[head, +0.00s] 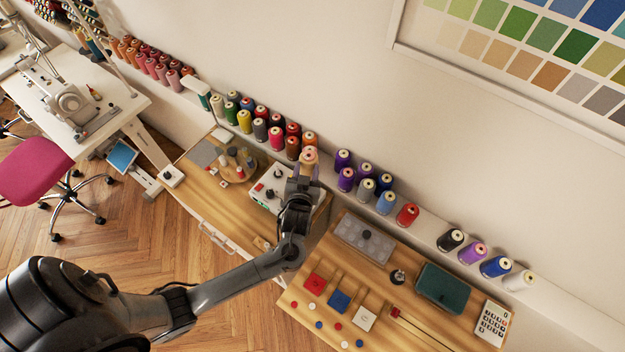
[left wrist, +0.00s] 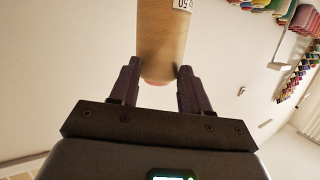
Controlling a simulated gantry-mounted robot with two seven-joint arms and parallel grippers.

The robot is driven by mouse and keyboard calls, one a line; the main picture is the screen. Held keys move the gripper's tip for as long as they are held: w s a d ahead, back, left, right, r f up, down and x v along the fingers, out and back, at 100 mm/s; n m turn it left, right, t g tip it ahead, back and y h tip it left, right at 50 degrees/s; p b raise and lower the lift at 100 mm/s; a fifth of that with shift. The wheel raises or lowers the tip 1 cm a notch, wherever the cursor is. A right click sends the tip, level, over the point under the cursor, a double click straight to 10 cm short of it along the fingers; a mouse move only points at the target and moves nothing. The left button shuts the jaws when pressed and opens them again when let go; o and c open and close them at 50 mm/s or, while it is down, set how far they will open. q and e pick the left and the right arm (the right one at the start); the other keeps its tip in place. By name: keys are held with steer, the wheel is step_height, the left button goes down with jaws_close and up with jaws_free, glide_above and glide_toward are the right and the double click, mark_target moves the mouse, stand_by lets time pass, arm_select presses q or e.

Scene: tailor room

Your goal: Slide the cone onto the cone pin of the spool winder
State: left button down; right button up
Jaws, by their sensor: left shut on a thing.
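In the left wrist view the cone (left wrist: 163,45) sits between the two dark fingers (left wrist: 157,88). It has a white printed label and a pinkish edge at its near end. The white spool winder (head: 262,198), with a red button and a small dark upright part (head: 278,174), stands on the wooden table just left of the gripper. My wrist covers part of the winder, and I cannot make out the cone pin. My right gripper is out of view.
A wall ledge behind carries several thread cones (head: 276,138), close to the gripper. A round wooden stand (head: 236,170) is left of the winder.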

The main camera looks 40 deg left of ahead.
mark_target(308, 174)
arm_select(q)
steer(key=shift+w+a, duration=0.1)
steer(key=shift+w, duration=0.3)
steer(key=shift+s+f+b, duration=0.1)
steer(key=shift+f+b, duration=0.9)
steer(key=shift+b, duration=0.1)
step_height(308, 174, down, 3)
steer(key=b, duration=0.2)
steer(key=shift+r+b, duration=0.15)
steer(key=shift+b, duration=0.15)
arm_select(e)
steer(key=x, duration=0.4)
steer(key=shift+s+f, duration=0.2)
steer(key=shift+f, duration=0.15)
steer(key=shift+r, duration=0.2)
arm_select(q)
steer(key=shift+f+b, duration=1)
steer(key=shift+f, duration=0.9)
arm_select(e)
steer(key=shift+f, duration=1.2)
arm_select(q)
step_height(308, 174, down, 6)
steer(key=b, duration=0.4)
steer(key=shift+c, duration=2.4)
jaws_free()
steer(key=shift+f, duration=0.1)
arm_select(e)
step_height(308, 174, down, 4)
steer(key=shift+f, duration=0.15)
